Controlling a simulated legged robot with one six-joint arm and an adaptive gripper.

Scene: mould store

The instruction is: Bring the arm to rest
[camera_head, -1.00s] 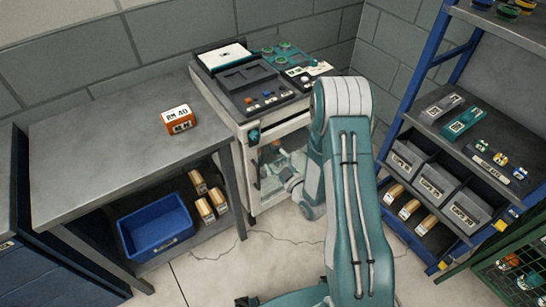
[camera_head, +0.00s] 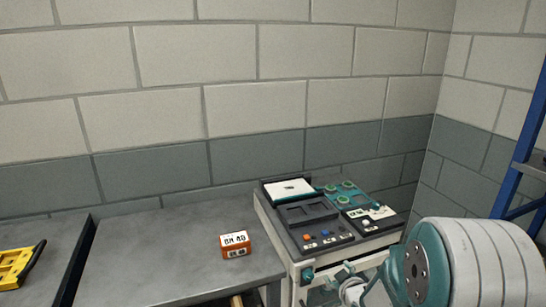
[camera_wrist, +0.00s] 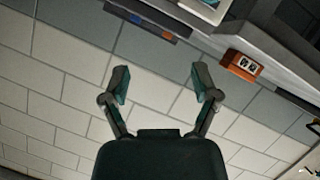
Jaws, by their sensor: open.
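My gripper (camera_wrist: 160,88) shows in the wrist view with its two fingers spread apart and nothing between them. Behind it is the block wall, seen tilted. In the head view my arm fills the lower right corner, and the gripper's fingers cannot be made out there. The orange box marked "BM 40" (camera_head: 235,245) sits on the grey bench (camera_head: 150,265), apart from my gripper; it also shows at the upper right of the wrist view (camera_wrist: 242,66).
A machine with a dark control panel (camera_head: 327,238) stands right of the bench, close to my arm. A yellow item (camera_head: 18,268) lies at the far left. A blue rack post (camera_head: 520,165) stands at the right. The bench is mostly clear around the orange box.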

